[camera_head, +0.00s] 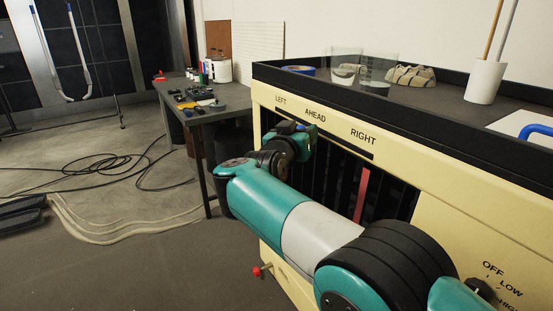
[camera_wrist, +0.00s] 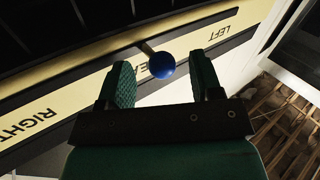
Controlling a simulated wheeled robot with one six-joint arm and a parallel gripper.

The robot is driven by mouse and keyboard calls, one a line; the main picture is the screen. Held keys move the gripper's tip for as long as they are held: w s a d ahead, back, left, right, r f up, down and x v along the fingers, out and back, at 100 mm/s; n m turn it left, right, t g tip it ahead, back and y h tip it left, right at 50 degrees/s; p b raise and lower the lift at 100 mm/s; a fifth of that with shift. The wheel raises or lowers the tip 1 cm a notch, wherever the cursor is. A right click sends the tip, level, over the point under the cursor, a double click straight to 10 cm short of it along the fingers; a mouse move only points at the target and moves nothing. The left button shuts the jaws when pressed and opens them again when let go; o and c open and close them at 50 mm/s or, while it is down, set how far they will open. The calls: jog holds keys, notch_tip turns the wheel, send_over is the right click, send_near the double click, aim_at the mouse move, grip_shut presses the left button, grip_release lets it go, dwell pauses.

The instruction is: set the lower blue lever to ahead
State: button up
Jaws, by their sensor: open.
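The blue lever's round knob (camera_wrist: 162,65) sits on a short brass-coloured stem in the wrist view, in front of the cream label strip. It stands by the middle word, on that word's LEFT side. The word is partly hidden by the knob and a finger. My gripper (camera_wrist: 159,72) is open, with one green finger on each side of the knob and gaps on both sides. In the head view my gripper (camera_head: 303,136) is at the cream cabinet (camera_head: 345,118), below the LEFT and AHEAD labels, and a little blue shows there.
A red bar (camera_head: 362,192) stands in the dark slatted front. The cabinet's top tray holds a blue tape roll (camera_head: 300,70), clear cups and a white holder (camera_head: 486,82). A blue handle (camera_head: 537,130) is at the right. A dark workbench (camera_head: 207,110) stands behind; cables lie on the floor.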

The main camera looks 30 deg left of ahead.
jog(key=s+b, duration=0.1)
jog(key=s, duration=1.4)
jog(key=shift+s+d, duration=0.35)
jog(key=shift+d, duration=0.1)
jog(key=shift+r, duration=0.1)
